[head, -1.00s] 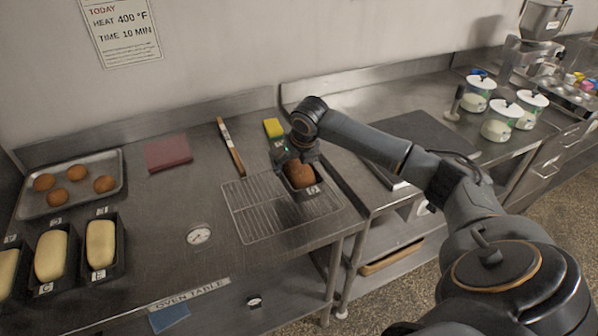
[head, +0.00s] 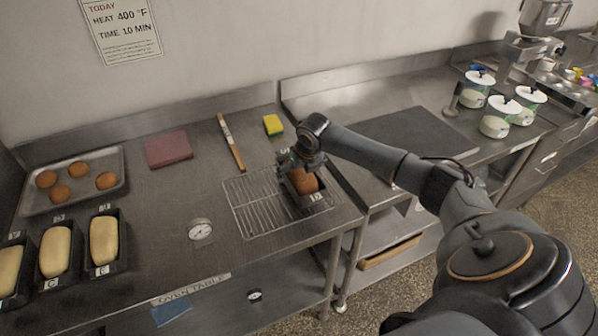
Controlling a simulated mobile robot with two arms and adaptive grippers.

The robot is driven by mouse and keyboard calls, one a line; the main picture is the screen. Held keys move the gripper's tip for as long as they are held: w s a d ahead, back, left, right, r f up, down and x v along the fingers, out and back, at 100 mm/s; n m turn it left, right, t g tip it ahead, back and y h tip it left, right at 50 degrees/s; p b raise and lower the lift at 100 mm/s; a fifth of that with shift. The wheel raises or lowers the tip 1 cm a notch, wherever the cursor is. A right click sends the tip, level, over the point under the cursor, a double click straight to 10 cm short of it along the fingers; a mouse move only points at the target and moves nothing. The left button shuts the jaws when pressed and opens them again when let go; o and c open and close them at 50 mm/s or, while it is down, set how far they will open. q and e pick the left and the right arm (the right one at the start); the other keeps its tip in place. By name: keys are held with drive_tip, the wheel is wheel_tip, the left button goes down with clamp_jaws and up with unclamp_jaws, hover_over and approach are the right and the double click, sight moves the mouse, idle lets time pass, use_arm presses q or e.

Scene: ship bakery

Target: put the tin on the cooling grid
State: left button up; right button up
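A dark loaf tin (head: 318,198) with a browned loaf in it is at the right end of the wire cooling grid (head: 262,212) on the oven table. I cannot tell whether it rests on the wires or hangs just above them. My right gripper (head: 293,164) is at the far end of this tin, over its rim. The arm hides part of the fingers, so I cannot see whether they grip the rim. My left gripper is not in view.
Several tins of pale dough (head: 104,240) and a tray of buns (head: 118,163) stand at the left. A dial thermometer (head: 201,230), red cloth (head: 168,150), long wooden-handled tool (head: 232,142) and yellow sponge (head: 272,125) lie around the grid. The grid's left part is clear.

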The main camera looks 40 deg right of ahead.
drive_tip(key=b+v, duration=0.2)
drive_tip(key=v, duration=1)
drive_tip(key=shift+d, duration=0.1)
